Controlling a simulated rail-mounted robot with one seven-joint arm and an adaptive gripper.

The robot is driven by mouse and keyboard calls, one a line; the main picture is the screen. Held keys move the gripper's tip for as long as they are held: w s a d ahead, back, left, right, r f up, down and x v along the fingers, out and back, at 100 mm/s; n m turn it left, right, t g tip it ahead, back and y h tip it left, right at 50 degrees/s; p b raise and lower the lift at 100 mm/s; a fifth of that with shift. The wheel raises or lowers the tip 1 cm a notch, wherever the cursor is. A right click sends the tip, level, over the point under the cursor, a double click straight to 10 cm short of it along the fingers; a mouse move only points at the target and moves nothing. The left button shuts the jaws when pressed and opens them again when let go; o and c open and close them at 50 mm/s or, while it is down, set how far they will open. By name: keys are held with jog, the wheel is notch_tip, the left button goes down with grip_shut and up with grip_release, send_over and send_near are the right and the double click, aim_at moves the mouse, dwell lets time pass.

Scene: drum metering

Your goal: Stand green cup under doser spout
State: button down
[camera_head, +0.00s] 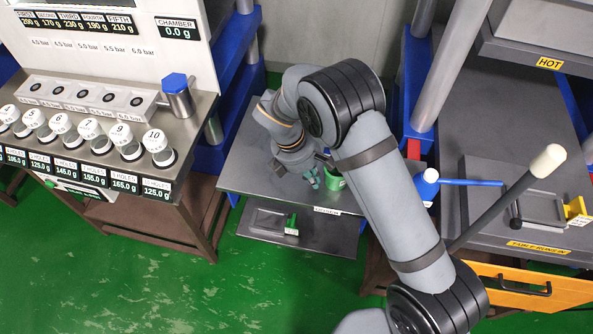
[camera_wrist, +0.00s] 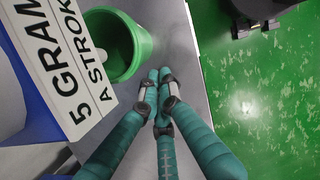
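The green cup (camera_head: 335,181) stands on the grey shelf, partly hidden by my arm. In the wrist view I look into its open mouth (camera_wrist: 139,62). A pale rounded piece (camera_wrist: 122,42) shows over or inside the mouth; it may be the doser spout, but I cannot tell its height. A white sign (camera_wrist: 62,62) reading "5 GRAMS A STROKE" covers the cup's left side. My gripper (camera_wrist: 159,76) has its teal fingers drawn together just beside the cup, with nothing visible between them. In the head view my gripper (camera_head: 311,180) points down left of the cup.
A small green-handled thing (camera_head: 291,225) sits on the lower shelf (camera_head: 325,238). A white and blue fitting (camera_head: 427,184) with a blue rod stands right of my arm. A long white-tipped lever (camera_head: 500,200) rises at the right. A rack of numbered white caps (camera_head: 95,132) is at the left.

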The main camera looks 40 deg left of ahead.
jog(key=shift+s+a, duration=1)
jog(key=shift+s, duration=0.25)
jog(key=shift+s+a+r, duration=0.2)
jog(key=shift+a+r, duration=0.15)
jog(key=shift+r, duration=0.15)
jog(key=shift+s+a+r, duration=0.15)
jog(key=shift+a+r, duration=0.15)
jog(key=shift+r, duration=0.15)
jog(key=d+v, duration=0.1)
jog(key=v, duration=0.6)
jog(key=shift+a+r+b, duration=0.25)
jog(key=shift+r+b, duration=0.15)
jog(key=shift+r, duration=0.1)
jog(key=c, duration=2.3)
grip_release()
